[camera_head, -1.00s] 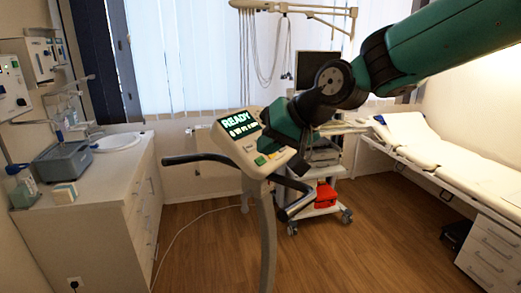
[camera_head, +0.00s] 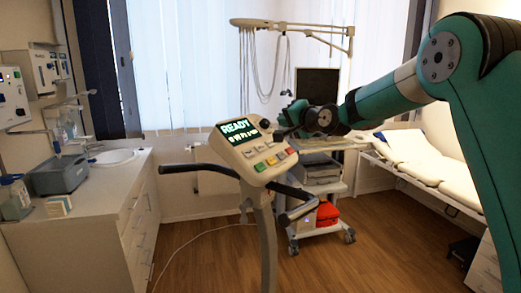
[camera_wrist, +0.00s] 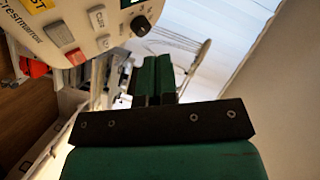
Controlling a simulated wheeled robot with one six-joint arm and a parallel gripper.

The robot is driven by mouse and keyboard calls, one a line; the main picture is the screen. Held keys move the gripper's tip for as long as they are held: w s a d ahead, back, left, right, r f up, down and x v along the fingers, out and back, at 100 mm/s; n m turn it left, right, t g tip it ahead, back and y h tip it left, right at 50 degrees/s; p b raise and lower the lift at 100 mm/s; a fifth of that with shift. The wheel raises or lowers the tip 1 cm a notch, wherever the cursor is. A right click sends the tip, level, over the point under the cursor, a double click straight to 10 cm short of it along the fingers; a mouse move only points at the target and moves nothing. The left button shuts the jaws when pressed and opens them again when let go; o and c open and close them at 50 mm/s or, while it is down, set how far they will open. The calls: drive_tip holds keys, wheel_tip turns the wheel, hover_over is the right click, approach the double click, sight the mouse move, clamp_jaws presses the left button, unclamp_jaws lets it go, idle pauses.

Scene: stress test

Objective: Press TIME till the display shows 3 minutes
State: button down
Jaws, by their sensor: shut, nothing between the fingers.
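The exercise bike's console (camera_head: 243,150) faces me in the head view, tilted on its post. Its display (camera_head: 236,130) reads READY, with a smaller second line I cannot read surely. Several buttons, including green, red and yellow ones, lie below it; I cannot make out TIME. My gripper (camera_wrist: 157,62) is shut and empty, its green fingers side by side in the wrist view. There the console's face (camera_wrist: 88,22) fills the upper left, with a CLR button (camera_wrist: 97,17) and a black knob (camera_wrist: 140,25). The fingertips appear apart from the buttons, to the console's right.
The bike's handlebars (camera_head: 190,168) reach out on both sides below the console. A cart (camera_head: 322,188) with a monitor stands behind on the right. A counter with a sink (camera_head: 115,157) is at left, and a couch (camera_head: 430,165) at right. Floor around the bike shows free.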

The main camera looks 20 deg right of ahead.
drive_tip(key=shift+w+a+f+b, duration=0.35)
drive_tip(key=shift+w+a+f, duration=0.3)
drive_tip(key=shift+f, duration=0.5)
drive_tip(key=shift+w+a+f+b, duration=0.3)
drive_tip(key=shift+w+a+f, duration=0.35)
drive_tip(key=shift+f, duration=0.55)
drive_tip(key=shift+w+a+f+b, duration=0.45)
drive_tip(key=shift+w+f, duration=0.3)
drive_tip(key=shift+f, duration=0.4)
drive_tip(key=shift+a+f, duration=0.1)
drive_tip(key=shift+f, duration=0.05)
drive_tip(key=shift+w+a+f, duration=0.1)
drive_tip(key=shift+w+f, duration=0.1)
drive_tip(key=shift+w+a+f+b, duration=0.15)
drive_tip(key=shift+f+b, duration=0.15)
drive_tip(key=shift+b, duration=0.1)
idle(0.3)
drive_tip(key=shift+s+d+r, duration=0.3)
drive_tip(key=shift+s+r, duration=0.05)
drive_tip(key=shift+r, duration=0.3)
drive_tip(key=shift+r, duration=0.1)
drive_tip(key=shift+s+d+r, duration=0.35)
drive_tip(key=shift+s+r, duration=0.05)
drive_tip(key=shift+r, duration=0.2)
drive_tip(key=shift+s+d+r, duration=0.3)
drive_tip(key=shift+s+r, duration=0.1)
drive_tip(key=shift+r, duration=0.25)
drive_tip(key=shift+s+d+r, duration=0.35)
drive_tip(key=shift+s+r, duration=0.05)
drive_tip(key=shift+r, duration=0.2)
